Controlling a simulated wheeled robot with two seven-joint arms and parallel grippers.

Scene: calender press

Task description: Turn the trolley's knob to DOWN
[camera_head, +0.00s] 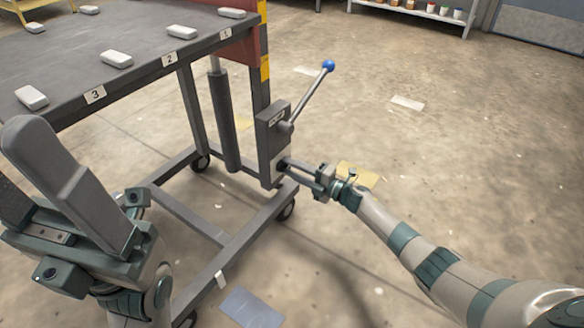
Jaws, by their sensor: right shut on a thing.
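The trolley (150,62) stands at the left, with a dark tabletop on a grey wheeled frame. A dark grey control box (268,145) is fixed at its near right leg. A lever with a blue ball (328,66) rises from the box, tilted up to the right. My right gripper (287,164) reaches in from the right and is shut on the knob low on the box's face. The fingers hide the knob, so its pointer and markings cannot be read. My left gripper (25,165) is empty and open at the lower left, in front of the trolley.
Several pale blocks, such as one (117,59), lie on the tabletop by numbered labels. A dark cylinder (223,120) stands under the tabletop. A shelf with small pots (410,12) is at the back. The floor on the right is mostly clear.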

